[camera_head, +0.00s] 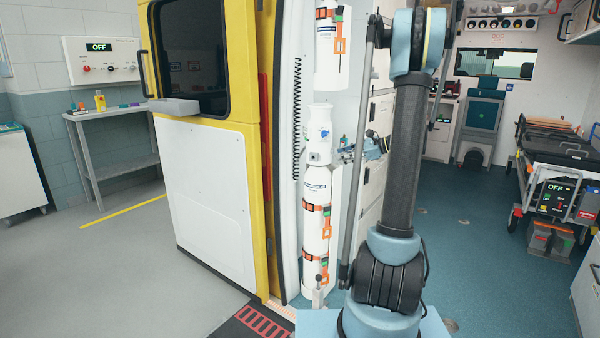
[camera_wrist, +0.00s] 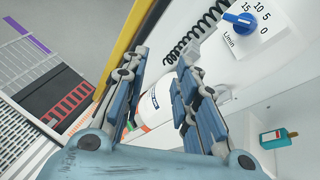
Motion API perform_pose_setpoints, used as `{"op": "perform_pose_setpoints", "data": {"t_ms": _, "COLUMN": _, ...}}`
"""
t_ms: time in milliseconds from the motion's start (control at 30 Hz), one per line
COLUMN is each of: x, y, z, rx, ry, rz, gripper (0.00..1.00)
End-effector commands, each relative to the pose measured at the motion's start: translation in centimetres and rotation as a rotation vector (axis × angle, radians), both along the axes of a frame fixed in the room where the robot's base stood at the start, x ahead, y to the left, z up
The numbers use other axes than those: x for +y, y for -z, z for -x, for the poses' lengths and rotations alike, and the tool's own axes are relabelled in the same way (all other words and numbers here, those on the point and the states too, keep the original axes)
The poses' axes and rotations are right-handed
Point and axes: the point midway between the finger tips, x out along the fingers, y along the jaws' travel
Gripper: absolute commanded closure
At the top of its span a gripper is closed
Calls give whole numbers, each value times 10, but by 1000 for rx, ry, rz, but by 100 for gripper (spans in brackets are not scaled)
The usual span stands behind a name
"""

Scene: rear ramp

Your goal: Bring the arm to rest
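My arm (camera_head: 405,150) stands upright in the middle of the head view, in front of the vehicle's open rear. My gripper (camera_head: 352,150) is beside a white flow regulator (camera_head: 319,142) with a blue knob. In the wrist view my gripper (camera_wrist: 162,58) has its two fingers spread apart with nothing held between them. The blue knob (camera_wrist: 243,20) on its L/min scale lies beyond the right finger, apart from it. A white cylinder (camera_wrist: 155,108) shows behind the gap between the fingers. Parts of the arm hide some of the vehicle's interior.
The yellow-edged door (camera_head: 215,190) stands open at the left. Strapped cylinders (camera_head: 317,225) and a black coiled hose (camera_head: 297,105) are close to my gripper. A stretcher (camera_head: 555,150) stands at the right.

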Motion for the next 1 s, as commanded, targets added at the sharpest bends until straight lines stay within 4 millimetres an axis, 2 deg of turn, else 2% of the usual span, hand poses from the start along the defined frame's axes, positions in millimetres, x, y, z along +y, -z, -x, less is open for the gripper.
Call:
{"op": "perform_pose_setpoints", "data": {"t_ms": 33, "x": 9, "y": -2, "z": 13, "rx": -16, "ry": -19, "rz": 40, "gripper": 72}}
{"op": "perform_pose_setpoints", "data": {"t_ms": 200, "x": 30, "y": -3, "z": 50, "rx": -80, "ry": -85, "rz": 181, "gripper": 72}}
{"op": "perform_pose_setpoints", "data": {"t_ms": 500, "x": 55, "y": 4, "z": 123, "rx": -193, "ry": -231, "rz": 425, "gripper": 72}}
{"op": "perform_pose_setpoints", "data": {"t_ms": 733, "x": 64, "y": 17, "z": 183, "rx": -281, "ry": -366, "rz": 605, "gripper": 72}}
{"op": "perform_pose_setpoints", "data": {"t_ms": 1000, "x": 64, "y": 38, "z": 251, "rx": -384, "ry": -548, "rz": 807, "gripper": 72}}
